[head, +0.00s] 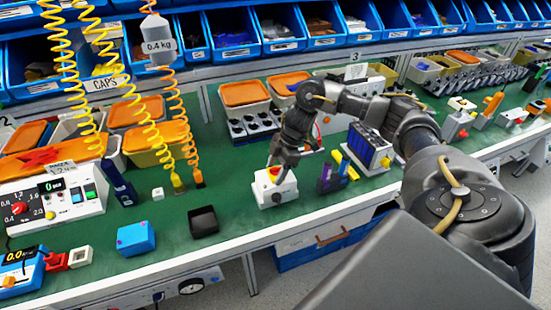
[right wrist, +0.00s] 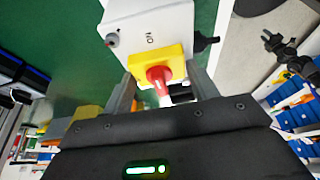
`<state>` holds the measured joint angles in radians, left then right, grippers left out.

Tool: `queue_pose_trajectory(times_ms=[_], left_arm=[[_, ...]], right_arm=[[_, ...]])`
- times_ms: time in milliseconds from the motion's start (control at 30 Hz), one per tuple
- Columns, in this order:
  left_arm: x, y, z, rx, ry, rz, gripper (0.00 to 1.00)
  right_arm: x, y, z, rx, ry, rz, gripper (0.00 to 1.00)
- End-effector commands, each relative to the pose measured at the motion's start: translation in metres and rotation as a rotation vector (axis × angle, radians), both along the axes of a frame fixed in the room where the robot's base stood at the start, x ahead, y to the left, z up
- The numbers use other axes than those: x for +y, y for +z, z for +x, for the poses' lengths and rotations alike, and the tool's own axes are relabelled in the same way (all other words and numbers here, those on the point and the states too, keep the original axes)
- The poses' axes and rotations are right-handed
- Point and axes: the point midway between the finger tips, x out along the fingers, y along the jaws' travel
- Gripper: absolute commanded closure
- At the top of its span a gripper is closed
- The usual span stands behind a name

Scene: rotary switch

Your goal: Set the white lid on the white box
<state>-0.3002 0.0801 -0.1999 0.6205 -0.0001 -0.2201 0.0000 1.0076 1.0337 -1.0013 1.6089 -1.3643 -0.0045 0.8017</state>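A white box (head: 277,190) with a yellow plate and a red rotary knob stands on the green bench in the head view. It fills the upper middle of the right wrist view (right wrist: 150,24), with "ON" printed on its face. The red knob (right wrist: 158,77) sits on the yellow plate between my right gripper's fingers. My right gripper (head: 274,163) is open, its fingers apart on either side of the plate; contact cannot be told. I see no separate white lid that I can identify. A dark jointed shape (right wrist: 286,52) in the right wrist view may be my left arm.
A black tray (head: 204,222), a blue box (head: 136,239) and a small white cube (head: 157,193) stand left of the white box. A purple part (head: 330,178) and a dark blue finned block (head: 369,150) stand close on its right. Coiled hoses hang at left.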

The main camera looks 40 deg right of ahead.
Motion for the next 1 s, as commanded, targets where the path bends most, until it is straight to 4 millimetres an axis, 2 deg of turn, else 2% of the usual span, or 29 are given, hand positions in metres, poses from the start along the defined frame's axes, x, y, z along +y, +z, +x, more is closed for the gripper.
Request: queue_pose_trajectory(times_ms=[33,133,400,533,667,833,1000], left_arm=[[0.0,0.0,0.0,0.0,0.0,0.0,0.64],[0.0,0.0,0.0,0.0,0.0,0.0,0.64],[0.0,0.0,0.0,0.0,0.0,0.0,0.64],[0.0,-0.002,0.0,0.0,0.0,0.0,0.64],[0.0,-0.005,0.0,0.0,0.0,0.0,0.64],[0.0,0.001,0.0,0.0,0.0,0.0,0.64],[0.0,0.007,0.0,0.0,0.0,0.0,0.64]], right_arm=[[0.0,0.001,0.0,0.0,0.0,0.0,0.34],[0.0,0.001,0.0,0.0,0.0,0.0,0.21],[0.0,0.001,0.0,0.0,0.0,0.0,0.21],[-0.004,0.009,-0.001,0.0,0.001,0.0,0.21],[-0.012,0.03,-0.003,-0.005,-0.002,-0.001,0.21],[-0.025,0.066,-0.007,-0.006,0.0,-0.002,0.21],[-0.034,0.09,-0.011,-0.003,0.0,-0.001,0.21]])
